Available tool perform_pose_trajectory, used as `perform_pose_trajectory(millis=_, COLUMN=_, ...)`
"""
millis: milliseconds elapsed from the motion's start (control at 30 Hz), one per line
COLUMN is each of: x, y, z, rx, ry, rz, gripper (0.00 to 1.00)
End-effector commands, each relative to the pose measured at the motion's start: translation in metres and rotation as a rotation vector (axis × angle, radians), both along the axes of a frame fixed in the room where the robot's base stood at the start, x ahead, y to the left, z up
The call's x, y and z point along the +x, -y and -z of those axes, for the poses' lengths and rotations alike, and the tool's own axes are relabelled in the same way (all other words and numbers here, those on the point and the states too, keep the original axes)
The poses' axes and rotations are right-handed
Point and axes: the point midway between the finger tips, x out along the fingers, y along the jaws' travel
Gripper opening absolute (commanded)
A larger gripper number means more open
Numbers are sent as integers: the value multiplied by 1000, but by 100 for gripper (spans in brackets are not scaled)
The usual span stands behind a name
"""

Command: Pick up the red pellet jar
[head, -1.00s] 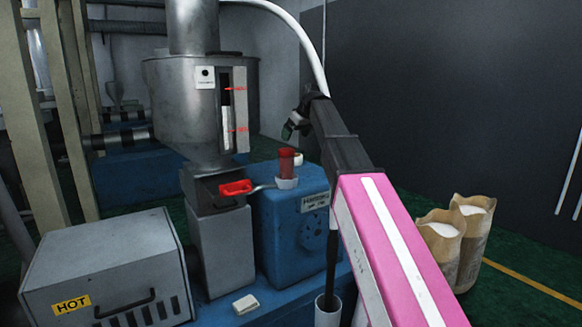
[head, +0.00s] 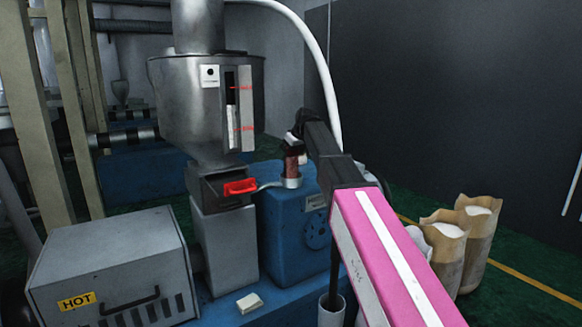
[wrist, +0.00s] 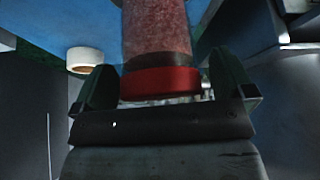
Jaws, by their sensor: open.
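The red pellet jar (head: 291,165) stands upright on the blue machine (head: 279,237), its lower end beside a pale round fitting (head: 291,182). My gripper (head: 294,144) is at the jar's upper end and covers part of it. In the wrist view the jar (wrist: 157,32) shows reddish pellets and a red lid (wrist: 160,84). The jar lies between the two fingers of my gripper (wrist: 168,66), which are open on either side of it. A gap shows beside the lid on the right. Whether a finger touches the jar, I cannot tell.
A white ring (wrist: 85,58) lies near the gripper in the wrist view.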

Motion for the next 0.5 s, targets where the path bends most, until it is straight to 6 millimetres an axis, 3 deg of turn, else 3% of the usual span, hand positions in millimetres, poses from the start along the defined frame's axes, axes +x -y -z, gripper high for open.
perform_pose_trajectory(millis=200, x=1, y=-1, z=2, rx=0, ry=0, rz=0, gripper=100)
perform_pose_trajectory(millis=267, x=1, y=-1, z=2, rx=0, ry=0, rz=0, gripper=84)
perform_pose_trajectory(millis=433, x=0, y=-1, z=1, rx=0, ry=0, rz=0, gripper=28)
perform_pose_trajectory(millis=500, x=1, y=-1, z=1, rx=1, ry=1, rz=0, gripper=22)
